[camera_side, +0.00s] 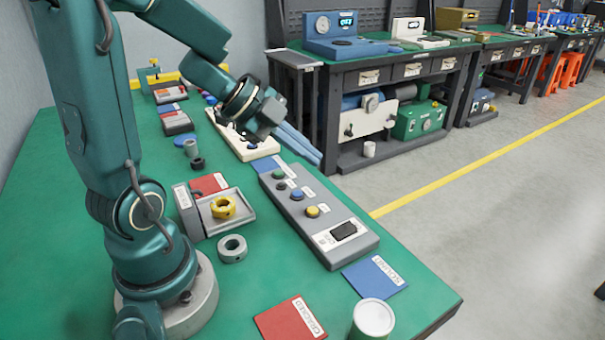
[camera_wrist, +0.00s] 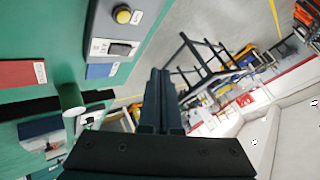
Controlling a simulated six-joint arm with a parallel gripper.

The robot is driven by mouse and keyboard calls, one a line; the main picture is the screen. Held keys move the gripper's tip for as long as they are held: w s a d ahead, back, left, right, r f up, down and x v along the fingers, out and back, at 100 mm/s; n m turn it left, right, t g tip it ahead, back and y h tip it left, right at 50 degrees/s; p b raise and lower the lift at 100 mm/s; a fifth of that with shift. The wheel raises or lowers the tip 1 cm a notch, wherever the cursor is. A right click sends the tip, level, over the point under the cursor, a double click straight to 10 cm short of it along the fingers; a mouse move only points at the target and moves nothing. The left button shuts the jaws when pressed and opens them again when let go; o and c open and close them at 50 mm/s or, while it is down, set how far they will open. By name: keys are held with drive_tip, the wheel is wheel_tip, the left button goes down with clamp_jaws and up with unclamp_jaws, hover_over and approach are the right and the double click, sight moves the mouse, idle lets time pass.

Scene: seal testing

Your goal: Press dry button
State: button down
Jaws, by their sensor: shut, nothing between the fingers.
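A grey control panel (camera_side: 330,248) lies on the green bench in the side view. It carries several round buttons in a row, including a blue button (camera_side: 297,194) and a yellow button (camera_side: 313,211), and a black switch (camera_side: 343,230) at its near end. The button labels are too small to read, so I cannot tell which is the dry button. In the wrist view the yellow button (camera_wrist: 122,14) and the switch (camera_wrist: 120,48) show at the upper left. My gripper (camera_side: 316,160) is shut and empty beyond the panel's far end. Its fingers (camera_wrist: 157,75) also show in the wrist view, left of them the panel.
A red card (camera_side: 291,318), a blue card (camera_side: 375,276) and a white-topped can (camera_side: 373,318) lie near the bench's front. A grey tray (camera_side: 238,207) holding a yellow ring (camera_side: 223,207) and a grey ring (camera_side: 232,249) sit left of the panel. Another workbench (camera_side: 400,62) stands behind.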

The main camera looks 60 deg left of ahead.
sight(313, 211)
drive_tip(key=shift+f, duration=4.4)
drive_tip(key=shift+f, duration=0.15)
drive_tip(key=shift+f, duration=0.25)
drive_tip(key=shift+f, duration=0.4)
drive_tip(key=shift+r, duration=0.85)
